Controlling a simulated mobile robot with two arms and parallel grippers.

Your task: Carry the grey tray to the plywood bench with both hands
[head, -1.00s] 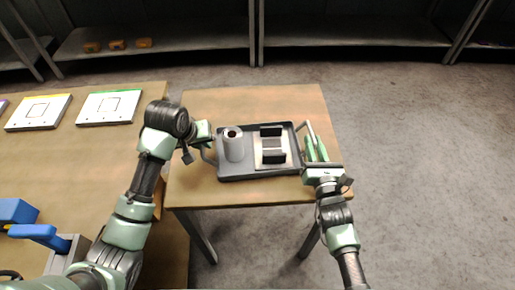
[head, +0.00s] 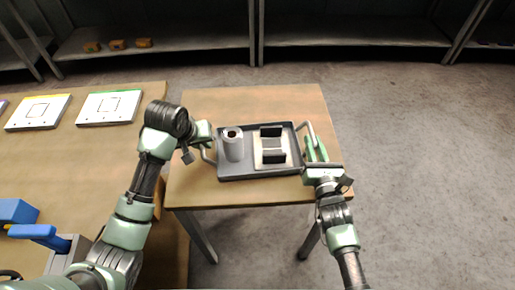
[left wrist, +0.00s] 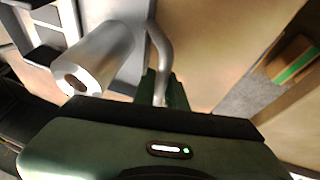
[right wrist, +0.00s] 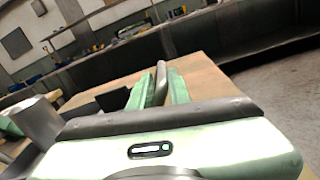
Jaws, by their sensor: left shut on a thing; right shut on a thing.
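The grey tray (head: 240,177) is at the small wooden table (head: 250,100), with a bar handle at its left and right ends. I cannot tell whether it rests on the top or hangs just above it. A grey foil roll (head: 233,148) stands upright at the tray's left, and a pale plate with dark blocks (head: 272,147) lies at its right. My left gripper (head: 207,146) is shut on the left handle, which shows in the left wrist view (left wrist: 162,55). My right gripper (head: 314,150) is shut on the right handle, seen in the right wrist view (right wrist: 161,80).
A larger wooden bench (head: 60,155) stands at the left, bearing white panels (head: 108,107) and a blue-handled tool (head: 40,232). Shelves (head: 350,35) line the back. The floor (head: 430,170) at the right is clear.

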